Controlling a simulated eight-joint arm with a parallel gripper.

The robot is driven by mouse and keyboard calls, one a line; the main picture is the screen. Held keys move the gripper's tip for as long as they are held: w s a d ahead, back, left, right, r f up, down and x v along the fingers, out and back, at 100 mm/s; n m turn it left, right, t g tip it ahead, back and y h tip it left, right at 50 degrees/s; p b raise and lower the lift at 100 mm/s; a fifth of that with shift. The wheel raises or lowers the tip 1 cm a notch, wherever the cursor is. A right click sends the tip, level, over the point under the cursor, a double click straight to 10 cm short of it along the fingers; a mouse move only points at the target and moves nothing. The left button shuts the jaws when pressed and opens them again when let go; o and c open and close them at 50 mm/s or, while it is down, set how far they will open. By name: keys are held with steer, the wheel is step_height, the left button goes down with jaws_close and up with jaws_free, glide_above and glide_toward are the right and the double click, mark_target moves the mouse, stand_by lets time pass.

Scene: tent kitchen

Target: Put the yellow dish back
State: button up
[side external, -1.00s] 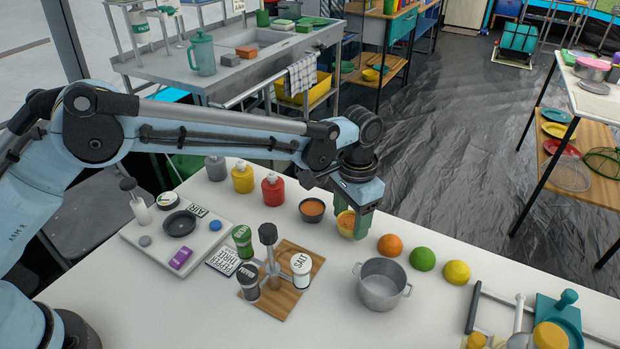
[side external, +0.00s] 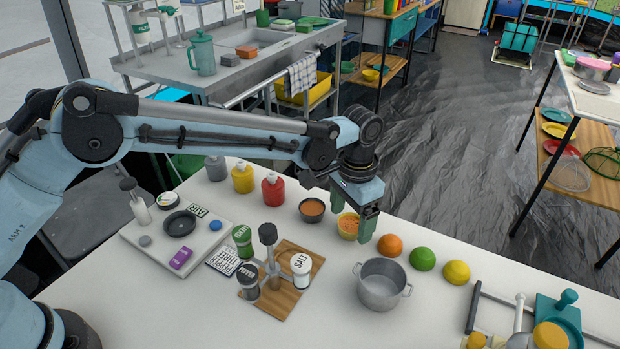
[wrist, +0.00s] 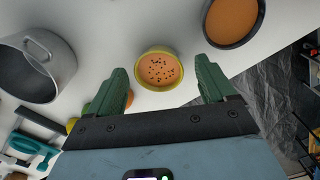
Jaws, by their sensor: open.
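The yellow dish (side external: 348,228) is a small round bowl standing upright on the white table, left of the orange. It holds an orange-brown filling with dark specks. In the wrist view the dish (wrist: 161,84) sits between the tips of my two green fingers, with a gap on each side. My gripper (side external: 352,212) is open around or just above the dish; the exact height is hard to tell. In the side view one finger stands just right of the dish and partly covers its edge.
A dark bowl (side external: 312,210) with orange filling stands close to the left. A metal pot (side external: 382,285) is in front, and an orange (side external: 390,245), a lime (side external: 422,258) and a lemon (side external: 457,272) lie to the right. A wooden board (side external: 295,295) carries shakers.

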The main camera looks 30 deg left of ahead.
mark_target(351, 222)
step_height(351, 222, up, 11)
steer(key=s+a+r+n+t, duration=0.2)
steer(key=a+r, duration=0.4)
steer(key=a, duration=0.2)
steer(key=s+a+f+n+t, duration=0.2)
steer(key=s+a, duration=0.6)
steer(key=s+a+f+n+t, duration=0.2)
steer(key=s+a+t, duration=0.1)
steer(key=s+a, duration=0.5)
steer(key=shift+s+a+f, duration=0.3)
steer(key=shift+a, duration=0.45)
